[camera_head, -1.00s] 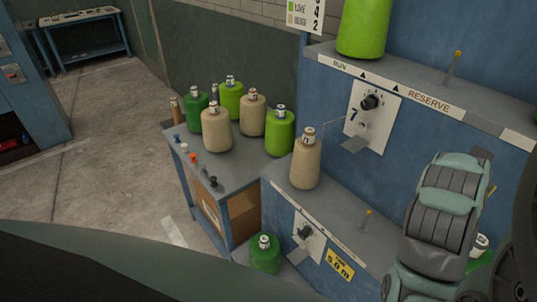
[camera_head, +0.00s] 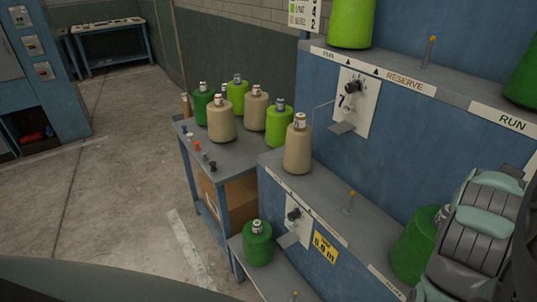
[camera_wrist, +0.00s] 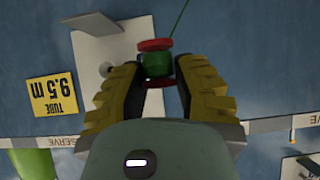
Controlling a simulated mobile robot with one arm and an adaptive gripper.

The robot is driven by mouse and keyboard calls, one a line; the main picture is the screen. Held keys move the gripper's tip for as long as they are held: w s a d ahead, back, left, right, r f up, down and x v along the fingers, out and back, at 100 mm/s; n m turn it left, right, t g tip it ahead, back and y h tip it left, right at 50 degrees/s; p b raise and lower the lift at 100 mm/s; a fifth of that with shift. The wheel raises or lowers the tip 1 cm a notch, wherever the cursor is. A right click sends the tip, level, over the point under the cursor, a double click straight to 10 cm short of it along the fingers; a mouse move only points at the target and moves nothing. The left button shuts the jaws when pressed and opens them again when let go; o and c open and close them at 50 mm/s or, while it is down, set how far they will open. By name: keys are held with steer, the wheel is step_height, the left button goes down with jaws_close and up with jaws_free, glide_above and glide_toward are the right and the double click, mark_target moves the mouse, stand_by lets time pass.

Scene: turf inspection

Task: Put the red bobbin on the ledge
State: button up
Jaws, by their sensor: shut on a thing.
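In the wrist view, my gripper (camera_wrist: 160,80) has its two yellow ribbed fingers shut on a small bobbin (camera_wrist: 155,44) with red flanges and green thread wound on it. A green thread runs from it up and to the right. A white plate with a grey tongue-like ledge (camera_wrist: 92,22) shows to the upper left, apart from the bobbin. In the head view, similar small grey ledges stick out under the dials, one on the upper panel (camera_head: 342,128) and one lower (camera_head: 288,241). The fingers and held bobbin are not visible there; my arm is at right.
Green and beige yarn cones stand on a side table (camera_head: 228,160) and on the stepped blue machine (camera_head: 400,140). A beige cone (camera_head: 298,148) stands on the middle step. Thin upright pegs (camera_head: 430,50) rise from the steps. The floor (camera_head: 120,210) at left is clear.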

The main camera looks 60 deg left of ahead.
steer(key=w+d, duration=0.1)
steer(key=d, duration=0.1)
steer(key=w+d+b, duration=0.1)
steer(key=w+d, duration=0.1)
steer(key=d, duration=0.1)
steer(key=w+d+b, duration=0.1)
steer(key=w+d, duration=0.1)
steer(key=d, duration=0.1)
steer(key=shift+w+d+f, duration=0.1)
steer(key=shift+d+f, duration=0.15)
steer(key=shift+f, duration=0.15)
steer(key=shift+f+p, duration=1.1)
steer(key=shift+f, duration=0.75)
steer(key=shift+f, duration=0.1)
steer(key=o, duration=0.9)
steer(key=shift+o, duration=0.2)
